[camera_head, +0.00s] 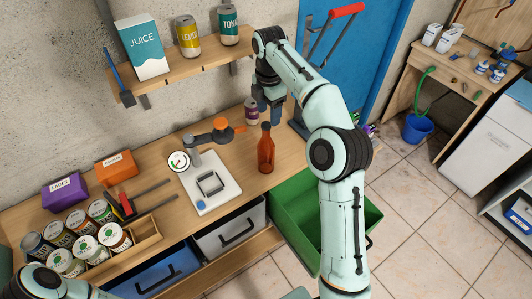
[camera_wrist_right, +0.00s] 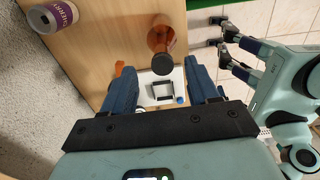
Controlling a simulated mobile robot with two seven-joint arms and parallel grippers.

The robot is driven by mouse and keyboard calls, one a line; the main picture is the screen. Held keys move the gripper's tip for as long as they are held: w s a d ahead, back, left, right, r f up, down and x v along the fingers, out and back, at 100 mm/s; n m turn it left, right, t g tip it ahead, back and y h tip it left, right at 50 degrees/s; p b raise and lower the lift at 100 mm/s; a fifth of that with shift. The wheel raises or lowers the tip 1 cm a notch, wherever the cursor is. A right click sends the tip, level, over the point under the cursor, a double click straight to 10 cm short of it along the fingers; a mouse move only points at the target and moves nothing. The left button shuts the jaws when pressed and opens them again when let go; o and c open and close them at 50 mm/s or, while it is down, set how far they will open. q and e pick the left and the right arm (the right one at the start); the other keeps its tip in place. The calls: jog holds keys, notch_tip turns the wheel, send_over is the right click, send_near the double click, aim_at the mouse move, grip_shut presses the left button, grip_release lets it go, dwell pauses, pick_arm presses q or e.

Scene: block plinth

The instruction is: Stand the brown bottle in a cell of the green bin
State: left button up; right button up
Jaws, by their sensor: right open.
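The brown bottle (camera_head: 266,152) stands upright on the wooden worktop, close to its right edge. In the right wrist view the bottle (camera_wrist_right: 160,38) lies just beyond the fingers, apart from them. My right gripper (camera_head: 269,108) is open and empty, above and behind the bottle; its two blue fingers (camera_wrist_right: 162,88) are spread. The green bin (camera_head: 288,222) sits lower, right of the worktop; my right arm hides much of it and I cannot make out its cells. My left gripper (camera_wrist_right: 222,46) shows at the right of the wrist view, fingers apart and empty.
A cherry can (camera_head: 251,111) stands close behind the bottle. A white board with a square frame (camera_head: 210,184) and a lever device with an orange knob (camera_head: 220,130) are left of it. Jars (camera_head: 88,225) fill the left end; a shelf (camera_head: 190,68) hangs above.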

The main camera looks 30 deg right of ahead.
aim_at(266, 124)
notch_tip(266, 124, down, 2)
jog(key=shift+f, duration=0.1)
jog(key=f, duration=0.3)
jog(key=a+f, duration=0.1)
jog(key=f, duration=0.1)
jog(key=shift+s+f+b, duration=0.1)
jog(key=shift+s+b, duration=0.1)
jog(key=shift+b, duration=0.15)
grip_shut()
